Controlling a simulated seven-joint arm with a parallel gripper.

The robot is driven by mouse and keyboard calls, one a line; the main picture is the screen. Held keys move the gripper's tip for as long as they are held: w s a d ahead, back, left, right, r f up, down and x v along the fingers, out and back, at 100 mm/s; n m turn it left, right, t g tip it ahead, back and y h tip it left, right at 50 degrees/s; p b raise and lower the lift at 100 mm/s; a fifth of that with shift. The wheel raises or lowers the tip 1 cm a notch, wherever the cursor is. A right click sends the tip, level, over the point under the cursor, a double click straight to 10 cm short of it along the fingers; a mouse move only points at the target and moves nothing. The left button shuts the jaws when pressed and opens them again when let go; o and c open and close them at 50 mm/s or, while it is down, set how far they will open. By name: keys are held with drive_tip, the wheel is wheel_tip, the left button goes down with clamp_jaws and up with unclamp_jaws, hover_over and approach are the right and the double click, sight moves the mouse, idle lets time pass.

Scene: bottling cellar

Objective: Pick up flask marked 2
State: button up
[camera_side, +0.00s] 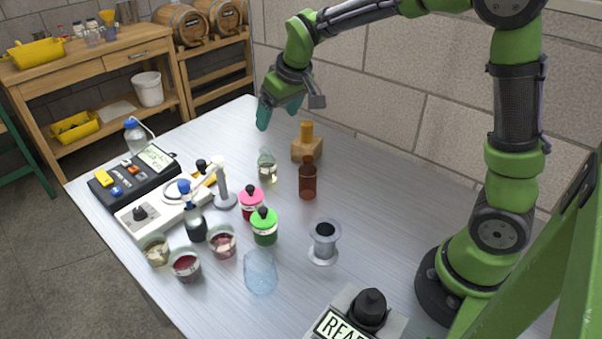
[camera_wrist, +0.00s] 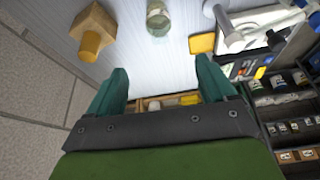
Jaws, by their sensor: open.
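A small glass flask (camera_side: 267,166) with pale liquid stands upright on the table; it also shows at the top of the wrist view (camera_wrist: 159,18). I can read no number on it, so I cannot tell whether it is the one marked 2. My gripper (camera_side: 280,110) is open and empty, above the table's back edge. Its two teal fingers also show in the wrist view (camera_wrist: 164,82). The flask is apart from the fingers, lower down and toward the viewer in the side view.
A wooden block with an orange knob (camera_side: 307,145) and an amber bottle (camera_side: 308,179) stand right of the flask. A brick wall (camera_side: 400,120) rises behind the table.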

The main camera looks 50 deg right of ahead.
sight(264, 154)
drive_tip(key=x, duration=1)
drive_tip(key=shift+s+f, duration=0.1)
drive_tip(key=shift+f, duration=0.05)
drive_tip(key=shift+w+x, duration=0.2)
drive_tip(key=shift+x, duration=2.85)
drive_tip(key=shift+r, duration=0.2)
drive_tip(key=c, duration=1.2)
